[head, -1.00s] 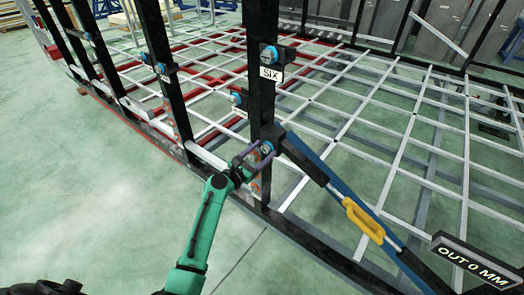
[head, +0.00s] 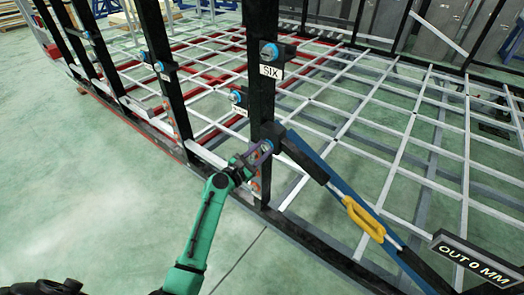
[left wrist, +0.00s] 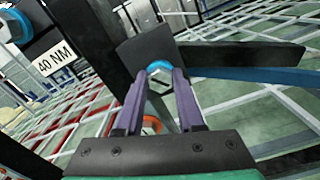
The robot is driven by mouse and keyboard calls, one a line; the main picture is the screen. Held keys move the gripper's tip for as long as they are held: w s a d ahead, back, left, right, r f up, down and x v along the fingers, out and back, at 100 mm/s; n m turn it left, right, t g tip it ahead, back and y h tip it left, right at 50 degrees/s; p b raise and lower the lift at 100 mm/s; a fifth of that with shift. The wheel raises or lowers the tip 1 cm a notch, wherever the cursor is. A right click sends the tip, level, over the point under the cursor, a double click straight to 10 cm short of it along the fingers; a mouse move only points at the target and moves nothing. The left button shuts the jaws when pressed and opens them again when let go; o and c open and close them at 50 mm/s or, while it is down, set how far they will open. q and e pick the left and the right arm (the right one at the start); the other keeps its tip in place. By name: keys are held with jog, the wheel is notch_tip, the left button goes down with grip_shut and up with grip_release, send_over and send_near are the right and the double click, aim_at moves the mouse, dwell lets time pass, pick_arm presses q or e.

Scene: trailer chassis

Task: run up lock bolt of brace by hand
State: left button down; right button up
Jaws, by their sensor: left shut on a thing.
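The brace (head: 318,168) is a blue bar with a black head at the dark upright post, slanting down to the right with a yellow handle (head: 366,220). The lock bolt, with a blue ring, sits at the brace's head; in the left wrist view its blue ring (left wrist: 160,66) shows between the fingertips. My left gripper (head: 265,150) comes from the lower left, its purple fingers reaching the bolt. The left wrist view shows the fingers (left wrist: 159,80) shut on the bolt, partly hiding it. My right gripper is not in view.
A sign (head: 474,262) at the lower right reads "OUT 0 MM". The post carries a "SIX" label (head: 271,72) under another blue-ringed fitting. A "40 NM" label (left wrist: 55,62) shows in the left wrist view. Chassis grid bars spread behind; the floor at left is clear.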

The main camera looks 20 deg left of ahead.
pick_arm(q)
jog(key=m, duration=0.1)
jog(key=m+b, duration=0.1)
jog(key=m, duration=0.2)
jog(key=shift+f, duration=0.25)
jog(key=m+b, duration=0.1)
jog(key=m, duration=0.4)
jog(key=shift+d+f+b, duration=0.1)
jog(key=shift+d+b, duration=0.05)
jog(key=shift+b, duration=0.25)
jog(key=m+b, duration=0.1)
jog(key=m, duration=0.3)
jog(key=shift+f+m, duration=0.15)
jog(key=shift+m, duration=0.15)
jog(key=m, duration=0.8)
jog(key=m+b, duration=0.1)
jog(key=m, duration=0.7)
jog(key=m+b, duration=0.1)
jog(key=m, duration=0.7)
jog(key=shift+w+a+f, duration=0.15)
jog(key=shift+a+f, duration=0.1)
jog(key=shift+a, duration=0.05)
jog(key=shift+m, duration=0.3)
